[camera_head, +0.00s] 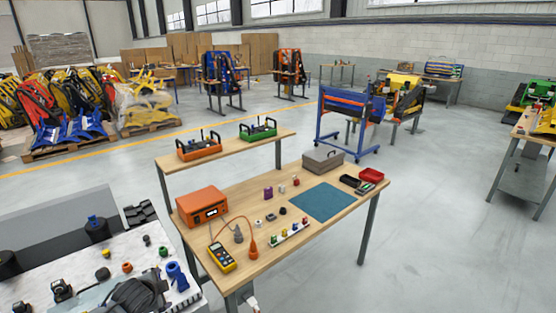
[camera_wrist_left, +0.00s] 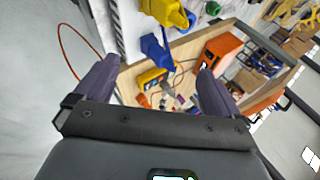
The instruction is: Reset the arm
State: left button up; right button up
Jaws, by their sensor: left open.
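My left gripper (camera_wrist_left: 158,68) shows in the left wrist view with its two dark purple-grey fingers spread wide apart. No object sits between the fingers; the space there looks down on the wooden workbench and its items some distance beyond. The gripper is not touching anything that I can see. In the head view neither arm can be clearly made out, and my right gripper is in neither view.
The wooden workbench (camera_head: 345,212) holds an orange box (camera_head: 202,206), a yellow meter (camera_head: 221,257), a teal mat (camera_head: 322,202), a grey case (camera_head: 323,160) and a red tray (camera_head: 371,175). A white-topped table (camera_head: 60,265) with several parts stands at lower left.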

pick_arm(q)
jog(key=s+a+f+n+g+y, duration=0.1)
jog(key=s+a+n+g+y, duration=0.2)
jog(key=s+a+n+g, duration=0.7)
jog(key=s+d+f+t+h, duration=0.1)
jog(key=s+d+f+t, duration=0.3)
jog(key=d, duration=0.3)
jog(key=s+d+f+t+h, duration=0.1)
jog(key=s+d+f, duration=0.4)
jog(key=s+d, duration=0.2)
jog(key=s+d+r+h, duration=0.15)
jog(key=s+d, duration=0.35)
jog(key=s, duration=0.5)
jog(key=s+d+r+h, duration=0.15)
jog(key=s+d, duration=0.25)
jog(key=s, duration=0.7)
notch_tip(320, 180, up, 29)
jog(key=p, duration=2.8)
jog(key=shift+d+p, duration=0.15)
jog(key=shift+p, duration=0.25)
jog(key=shift+r, duration=0.1)
